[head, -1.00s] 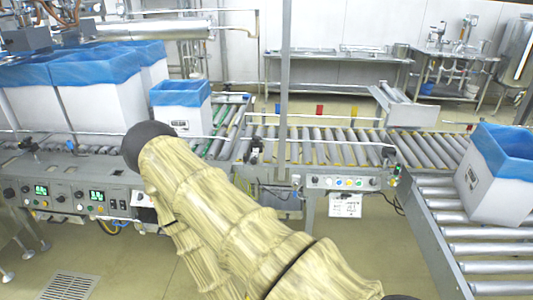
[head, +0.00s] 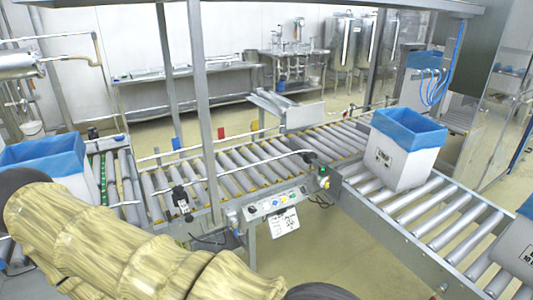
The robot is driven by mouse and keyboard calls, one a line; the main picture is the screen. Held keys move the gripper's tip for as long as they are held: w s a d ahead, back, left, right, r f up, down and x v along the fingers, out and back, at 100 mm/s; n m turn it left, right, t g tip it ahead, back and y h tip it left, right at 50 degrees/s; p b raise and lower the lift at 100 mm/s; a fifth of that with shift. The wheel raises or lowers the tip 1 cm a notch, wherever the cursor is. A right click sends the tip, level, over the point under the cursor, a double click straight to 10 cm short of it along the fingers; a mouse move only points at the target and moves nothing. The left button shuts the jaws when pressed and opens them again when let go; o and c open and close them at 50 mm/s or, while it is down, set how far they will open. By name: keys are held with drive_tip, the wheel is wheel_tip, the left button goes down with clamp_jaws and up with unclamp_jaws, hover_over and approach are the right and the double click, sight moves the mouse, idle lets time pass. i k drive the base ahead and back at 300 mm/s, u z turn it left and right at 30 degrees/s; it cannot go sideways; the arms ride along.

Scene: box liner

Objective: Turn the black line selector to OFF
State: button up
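A small grey control panel (head: 272,203) sits on the front side of the roller conveyor, in the middle of the head view. It carries a dark knob (head: 252,209) at its left end and several small coloured buttons to the right of it. The knob looks like the black selector, but its pointer and label are too small to read. My arm, in a yellowish sleeve, fills the lower left. My gripper is not in view, and nothing of mine is seen touching the panel.
A white sheet with print (head: 284,223) hangs below the panel. A lined white box (head: 405,155) stands on the right conveyor (head: 425,209), and another (head: 62,168) is at the left. Floor (head: 310,255) is open in front.

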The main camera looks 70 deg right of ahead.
sight(252, 209)
drive_tip(key=z, duration=0.75)
drive_tip(key=i, duration=0.75)
drive_tip(key=z, duration=1.05)
drive_tip(key=i, duration=0.2)
drive_tip(key=z, duration=0.2)
